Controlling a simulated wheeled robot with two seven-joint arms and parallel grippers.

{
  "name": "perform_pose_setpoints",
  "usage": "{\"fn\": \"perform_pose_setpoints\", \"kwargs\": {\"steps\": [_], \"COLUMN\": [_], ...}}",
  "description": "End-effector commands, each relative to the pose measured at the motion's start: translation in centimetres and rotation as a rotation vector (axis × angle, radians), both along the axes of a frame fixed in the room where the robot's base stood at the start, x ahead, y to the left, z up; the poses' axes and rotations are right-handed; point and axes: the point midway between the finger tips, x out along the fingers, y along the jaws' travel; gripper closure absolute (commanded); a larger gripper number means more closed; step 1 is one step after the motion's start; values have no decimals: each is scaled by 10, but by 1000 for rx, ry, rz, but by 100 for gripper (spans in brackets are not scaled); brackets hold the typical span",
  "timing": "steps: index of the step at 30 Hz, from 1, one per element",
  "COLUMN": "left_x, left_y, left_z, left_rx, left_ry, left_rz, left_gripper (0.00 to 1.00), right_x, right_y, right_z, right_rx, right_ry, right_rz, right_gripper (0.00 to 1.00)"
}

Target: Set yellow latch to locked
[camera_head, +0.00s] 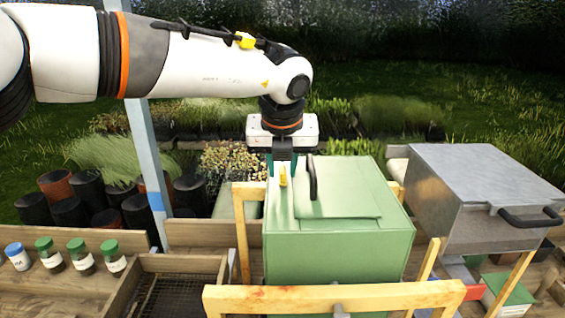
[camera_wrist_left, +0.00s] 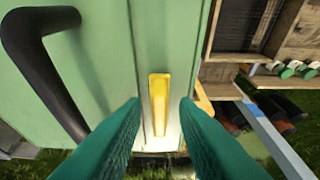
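The yellow latch (camera_head: 283,176) is a small yellow bar on top of the green box (camera_head: 340,245), left of a black handle (camera_head: 312,178). In the left wrist view the latch (camera_wrist_left: 159,103) lies lengthwise up the picture, with the black handle (camera_wrist_left: 45,70) to its left. My left gripper (camera_head: 283,160) hangs above the box just behind the latch. In the left wrist view its green fingers (camera_wrist_left: 160,112) are apart on either side of the latch's near end. I cannot tell whether they touch it. My right gripper is not in view.
A grey metal box (camera_head: 480,180) with a black handle stands to the right. A wooden frame (camera_head: 335,298) surrounds the green box. Several capped jars (camera_head: 80,257) and a mesh-bottomed tray (camera_head: 175,290) are at the left. Pots and plants lie behind.

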Motion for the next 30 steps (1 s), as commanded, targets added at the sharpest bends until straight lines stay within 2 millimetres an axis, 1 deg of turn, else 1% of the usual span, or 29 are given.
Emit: {"fn": "perform_pose_setpoints", "kwargs": {"steps": [1, 4, 5, 11, 17, 23, 30], "left_x": [0, 0, 0, 0, 0, 1, 1], "left_y": [0, 0, 0, 0, 0, 0, 0], "left_z": [0, 0, 0, 0, -1, -3, -2], "left_rx": [0, 0, 0, -1, -4, -6, -8], "left_ry": [0, 0, 0, -1, -1, -2, -4], "left_rz": [0, 0, 0, -4, -49, -166, -382], "left_gripper": [82, 99, 100, 100, 100, 100, 100], "right_x": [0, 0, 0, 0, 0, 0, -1], "right_y": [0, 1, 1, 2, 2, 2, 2], "right_z": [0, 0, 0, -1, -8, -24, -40], "right_rx": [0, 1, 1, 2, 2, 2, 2], "right_ry": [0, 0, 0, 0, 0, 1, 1], "right_rz": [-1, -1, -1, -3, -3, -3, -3], "right_gripper": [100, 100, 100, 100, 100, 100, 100]}}
